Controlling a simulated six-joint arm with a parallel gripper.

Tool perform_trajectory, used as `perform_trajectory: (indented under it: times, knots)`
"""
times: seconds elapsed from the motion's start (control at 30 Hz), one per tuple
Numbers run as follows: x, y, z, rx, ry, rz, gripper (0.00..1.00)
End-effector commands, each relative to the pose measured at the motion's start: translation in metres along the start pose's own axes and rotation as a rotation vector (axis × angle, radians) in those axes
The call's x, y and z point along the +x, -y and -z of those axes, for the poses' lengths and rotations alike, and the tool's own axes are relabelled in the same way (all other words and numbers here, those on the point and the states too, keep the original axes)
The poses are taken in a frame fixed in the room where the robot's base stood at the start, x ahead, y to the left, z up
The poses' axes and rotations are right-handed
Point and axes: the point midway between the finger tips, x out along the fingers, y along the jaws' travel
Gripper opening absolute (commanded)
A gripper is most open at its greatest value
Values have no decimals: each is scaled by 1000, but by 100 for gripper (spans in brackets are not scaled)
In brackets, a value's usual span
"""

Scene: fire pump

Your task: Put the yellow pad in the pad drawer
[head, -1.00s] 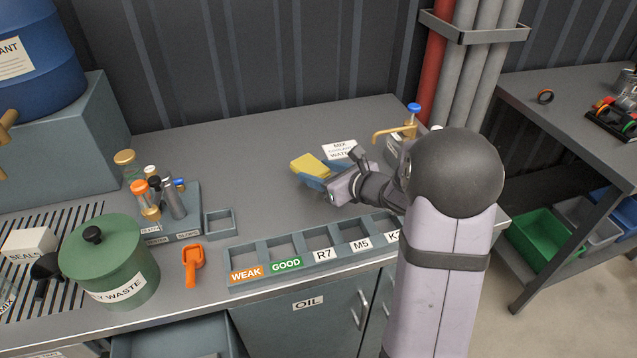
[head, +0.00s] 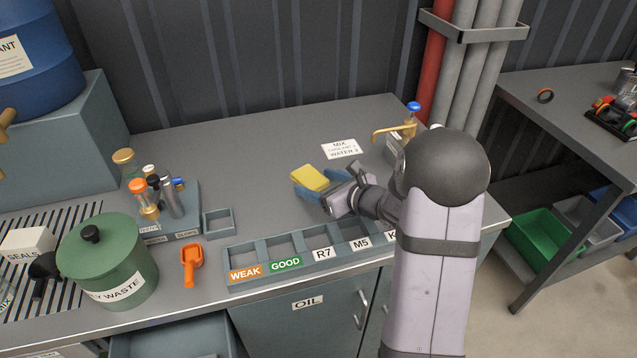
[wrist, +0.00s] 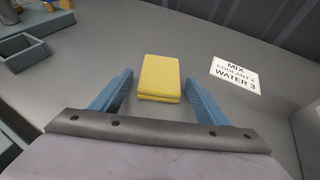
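The yellow pad (head: 310,178) is a flat rectangular block over the grey bench, left of the white MIX card. In the wrist view the pad (wrist: 159,78) sits between the blue fingertips, with a gap on each side. My gripper (head: 321,182) is open, its fingers pointing at the pad; both fingers show in the wrist view (wrist: 159,84). I cannot tell whether the pad's underside fully touches the bench. An open grey drawer (head: 172,342) juts out under the bench front at lower left; no label on it is readable, and its inside is mostly out of frame.
A divided tray (head: 290,263) labelled WEAK, GOOD, R7 and M5 lies along the bench front. An orange scoop (head: 191,262), a green waste pot (head: 110,262) and a bottle rack (head: 170,222) stand left. A brass tap (head: 395,131) is behind my arm.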

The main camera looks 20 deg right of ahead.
Motion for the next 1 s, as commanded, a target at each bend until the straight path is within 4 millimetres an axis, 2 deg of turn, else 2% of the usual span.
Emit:
perform_trajectory:
  times: [0.47, 0.67, 1.0]
  knots:
    - [-4, 0, -4, 0, 1, 1, 69]
    - [-31, 2, -3, 1, 2, 5, 69]
    - [-92, 1, -4, -1, 2, 4, 69]
